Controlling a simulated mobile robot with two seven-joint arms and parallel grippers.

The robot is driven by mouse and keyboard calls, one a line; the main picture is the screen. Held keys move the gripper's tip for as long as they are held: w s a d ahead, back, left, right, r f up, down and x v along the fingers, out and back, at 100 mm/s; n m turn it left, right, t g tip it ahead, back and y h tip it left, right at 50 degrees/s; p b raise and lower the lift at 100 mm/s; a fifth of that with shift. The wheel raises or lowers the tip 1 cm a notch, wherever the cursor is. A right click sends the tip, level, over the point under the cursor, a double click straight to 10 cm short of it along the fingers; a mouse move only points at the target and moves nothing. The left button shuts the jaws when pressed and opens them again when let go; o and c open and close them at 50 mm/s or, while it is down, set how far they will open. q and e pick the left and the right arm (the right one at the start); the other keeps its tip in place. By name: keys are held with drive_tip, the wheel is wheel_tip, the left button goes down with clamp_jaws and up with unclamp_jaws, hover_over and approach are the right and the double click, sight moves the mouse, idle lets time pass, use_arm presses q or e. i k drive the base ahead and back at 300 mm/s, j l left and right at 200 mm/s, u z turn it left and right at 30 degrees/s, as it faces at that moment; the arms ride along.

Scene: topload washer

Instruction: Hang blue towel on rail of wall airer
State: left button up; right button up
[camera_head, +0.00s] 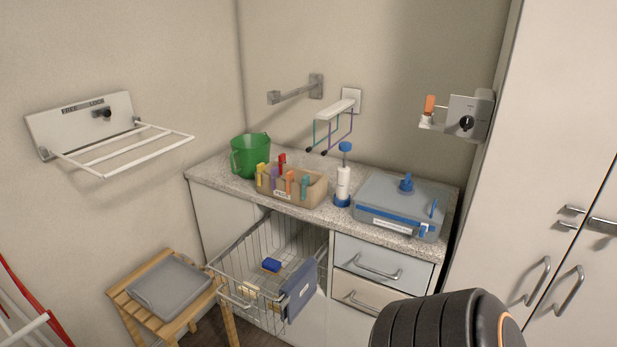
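The wall airer (80,125) is on the left wall, a white panel with a dark knob and the words FREE and LOCK. Its white rails (125,150) are folded out from the wall, and nothing hangs on them. A dark blue cloth (300,290), which looks like the blue towel, hangs over the front right edge of the wire basket (232,262). Neither of my grippers shows. A dark ribbed part of my arm with an orange ring is at the bottom right, and no fingers are visible on it.
The counter (222,180) holds a green bucket (250,155), a peg box (308,192) and a grey-blue case (400,205). A red-and-white rack (25,305) is at lower left.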

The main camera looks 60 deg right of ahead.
sight(302, 287)
drive_tip(key=z, duration=1.85)
